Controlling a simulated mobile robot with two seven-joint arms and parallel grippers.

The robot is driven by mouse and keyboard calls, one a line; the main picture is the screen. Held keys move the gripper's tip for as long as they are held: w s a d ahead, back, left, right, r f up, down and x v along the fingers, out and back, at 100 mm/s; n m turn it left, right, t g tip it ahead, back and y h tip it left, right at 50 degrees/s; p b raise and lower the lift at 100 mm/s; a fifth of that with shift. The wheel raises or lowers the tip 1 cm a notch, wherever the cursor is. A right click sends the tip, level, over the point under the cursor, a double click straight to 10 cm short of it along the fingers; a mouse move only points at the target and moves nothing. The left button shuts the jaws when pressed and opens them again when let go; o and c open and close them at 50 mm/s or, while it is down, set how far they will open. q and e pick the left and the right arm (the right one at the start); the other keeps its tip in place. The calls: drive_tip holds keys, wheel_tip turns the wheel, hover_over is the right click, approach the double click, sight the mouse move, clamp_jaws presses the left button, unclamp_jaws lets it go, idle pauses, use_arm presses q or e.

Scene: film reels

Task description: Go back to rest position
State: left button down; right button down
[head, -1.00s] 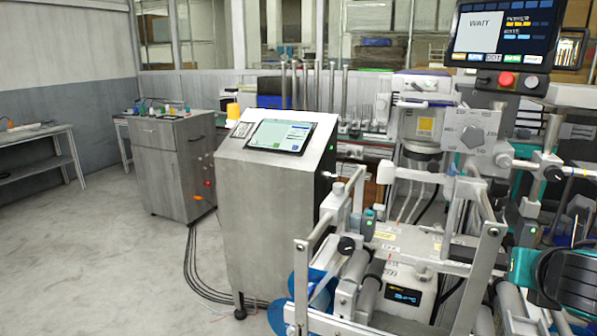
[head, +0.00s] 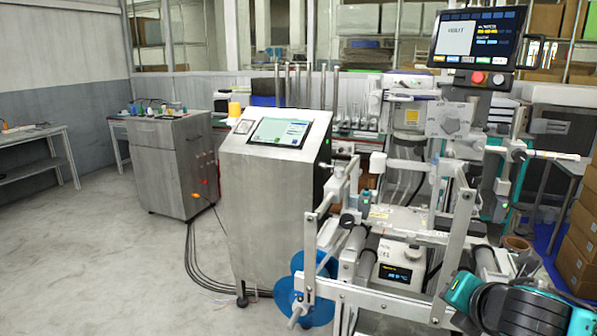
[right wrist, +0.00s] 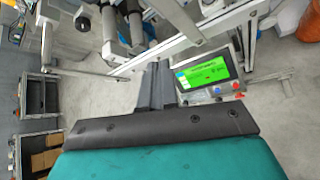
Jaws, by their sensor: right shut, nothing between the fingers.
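My right gripper (right wrist: 158,68) shows in the right wrist view as two dark grey fingers close together, shut and empty. They point away from my black and teal wrist, over grey floor. In the head view my right arm (head: 515,300), teal and black, is at the lower right; its fingers cannot be made out there. My left arm and gripper are not in view. The film machine (head: 380,240), with metal frame arms and rollers, stands just left of my right arm. Blue reels (head: 315,290) sit low at its left.
A steel cabinet (head: 265,210) with a tablet stands left of the machine. A black monitor (head: 478,38) is above it. Cardboard boxes (head: 580,245) are stacked at right. A green-lit panel (right wrist: 208,72) is near my fingers in the wrist view. Floor at left is clear.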

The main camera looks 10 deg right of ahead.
drive_tip(key=s+a+f+m+y, duration=0.3)
drive_tip(key=a+f+m+y, duration=0.1)
drive_tip(key=a+f+m, duration=0.65)
drive_tip(key=s+a+f+m, duration=0.3)
drive_tip(key=s+f+m, duration=0.9)
drive_tip(key=f+m, duration=0.1)
drive_tip(key=shift+a+f+m, duration=0.15)
drive_tip(key=shift+a+m, duration=0.2)
drive_tip(key=shift+m, duration=0.1)
